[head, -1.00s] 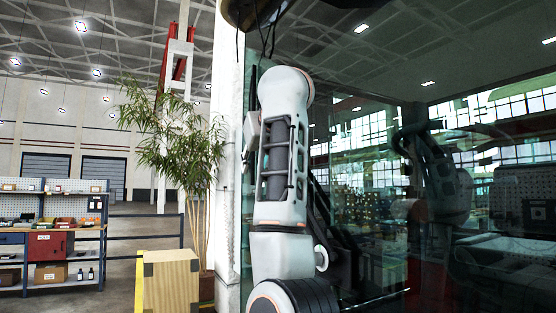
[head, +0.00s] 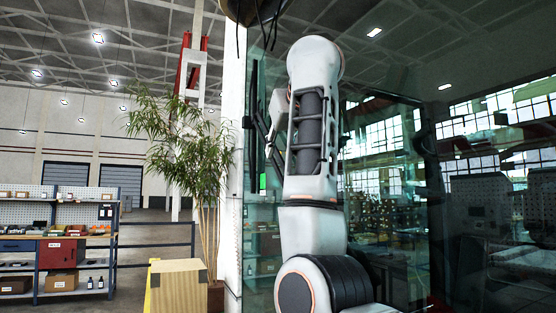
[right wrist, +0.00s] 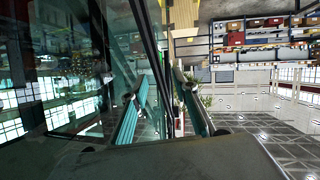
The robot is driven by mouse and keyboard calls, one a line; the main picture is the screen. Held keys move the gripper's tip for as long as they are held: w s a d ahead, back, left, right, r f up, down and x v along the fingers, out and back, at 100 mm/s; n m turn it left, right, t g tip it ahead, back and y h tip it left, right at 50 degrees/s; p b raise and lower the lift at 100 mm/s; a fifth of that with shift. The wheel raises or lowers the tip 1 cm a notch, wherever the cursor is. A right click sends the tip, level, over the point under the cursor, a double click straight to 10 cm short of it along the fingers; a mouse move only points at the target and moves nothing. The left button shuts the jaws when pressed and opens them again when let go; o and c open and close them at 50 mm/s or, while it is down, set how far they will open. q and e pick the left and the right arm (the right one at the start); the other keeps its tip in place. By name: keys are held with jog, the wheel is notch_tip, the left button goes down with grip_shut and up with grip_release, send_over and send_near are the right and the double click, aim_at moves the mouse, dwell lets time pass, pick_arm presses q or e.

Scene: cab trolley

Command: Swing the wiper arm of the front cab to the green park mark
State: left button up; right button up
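The front cab's glass (head: 385,210) fills the right half of the head view. A dark upright bar (head: 254,115) by its left edge looks like the wiper arm. The green park mark (head: 263,182) shows low beside this bar. My right gripper (head: 268,125) is close to the bar, partly hidden by my own arm; contact cannot be told. In the right wrist view, the right gripper (right wrist: 160,73) has its two teal-lit fingers apart. A dark bar (right wrist: 152,45) runs between them, and whether it is the wiper or the glass edge is unclear. My left gripper is out of view.
A white post (head: 232,150) stands left of the glass. A potted plant (head: 190,145) and a cardboard box (head: 179,287) stand beside it. A stocked shelf rack (head: 75,235) is at far left, with a dark rail (head: 155,245) behind the box. Open floor lies beyond.

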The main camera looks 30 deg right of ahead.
aim_at(278, 157)
jog(key=p+x, duration=0.1)
jog(key=x, duration=0.4)
jog(key=shift+w+d+f, duration=0.1)
jog(key=shift+w+f, duration=0.1)
jog(key=shift+w, duration=0.15)
grip_shut()
